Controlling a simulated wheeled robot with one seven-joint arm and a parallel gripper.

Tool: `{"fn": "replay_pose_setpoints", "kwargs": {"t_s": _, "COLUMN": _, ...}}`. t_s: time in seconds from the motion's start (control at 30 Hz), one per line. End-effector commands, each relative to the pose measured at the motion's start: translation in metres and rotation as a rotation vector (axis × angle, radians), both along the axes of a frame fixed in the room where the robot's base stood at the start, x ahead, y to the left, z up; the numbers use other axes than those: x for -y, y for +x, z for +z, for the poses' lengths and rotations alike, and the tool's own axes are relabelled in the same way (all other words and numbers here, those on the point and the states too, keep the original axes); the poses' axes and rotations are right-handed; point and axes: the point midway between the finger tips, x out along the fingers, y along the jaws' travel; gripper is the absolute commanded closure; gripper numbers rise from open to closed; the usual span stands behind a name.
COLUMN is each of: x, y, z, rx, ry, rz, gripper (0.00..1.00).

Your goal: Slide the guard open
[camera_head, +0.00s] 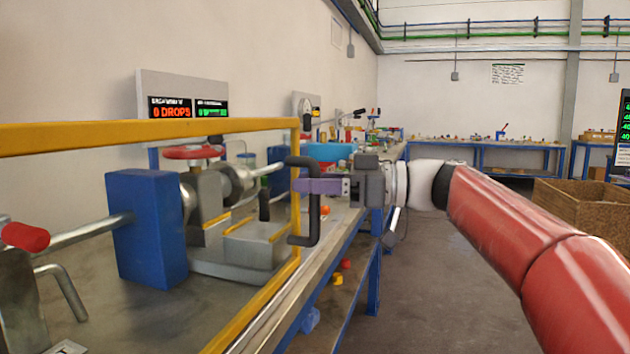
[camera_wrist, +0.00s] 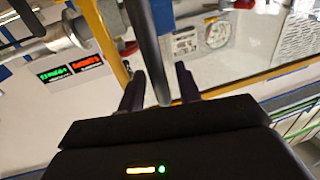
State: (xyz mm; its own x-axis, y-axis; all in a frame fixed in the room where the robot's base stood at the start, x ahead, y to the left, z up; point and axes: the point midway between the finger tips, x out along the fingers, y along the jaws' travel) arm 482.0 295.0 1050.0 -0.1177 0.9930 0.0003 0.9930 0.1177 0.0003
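The guard is a yellow frame (camera_head: 150,128) around the front of a bench machine, with a dark C-shaped handle (camera_head: 314,225) at its right end. My gripper (camera_head: 318,186) reaches the handle from the right, its purple fingers level with the upright bar. In the wrist view the handle bar (camera_wrist: 148,40) runs down between the two dark fingers of my gripper (camera_wrist: 160,85). A gap shows on each side of the bar, so the fingers are open around it. Whether either finger touches it is hard to tell.
Behind the guard are a blue block (camera_head: 150,230), a red handwheel (camera_head: 193,152) and a grey vessel with a shaft. A display (camera_head: 183,97) is on the wall behind. A brown crate (camera_head: 585,215) stands at the right. The aisle floor (camera_head: 430,290) is clear.

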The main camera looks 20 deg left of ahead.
Motion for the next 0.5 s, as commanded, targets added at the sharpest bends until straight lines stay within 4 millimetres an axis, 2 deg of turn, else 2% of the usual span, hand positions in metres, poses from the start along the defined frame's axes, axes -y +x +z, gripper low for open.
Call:
{"fn": "replay_pose_setpoints", "kwargs": {"t_s": 0.13, "x": 0.0002, "y": 0.0001, "z": -0.0003, "rx": 0.0, "ry": 0.0, "rz": 0.0, "gripper": 0.67}}
{"fn": "replay_pose_setpoints", "kwargs": {"t_s": 0.37, "x": 0.0005, "y": 0.0002, "z": -0.0002, "rx": 0.0, "ry": 0.0, "rz": 0.0, "gripper": 0.97}}
{"fn": "replay_pose_setpoints", "kwargs": {"t_s": 0.4, "x": 0.0005, "y": 0.0002, "z": -0.0002, "rx": 0.0, "ry": 0.0, "rz": 0.0, "gripper": 1.0}}
{"fn": "replay_pose_setpoints", "kwargs": {"t_s": 0.5, "x": 0.0006, "y": 0.0002, "z": -0.0002, "rx": 0.0, "ry": 0.0, "rz": 0.0, "gripper": 1.0}}
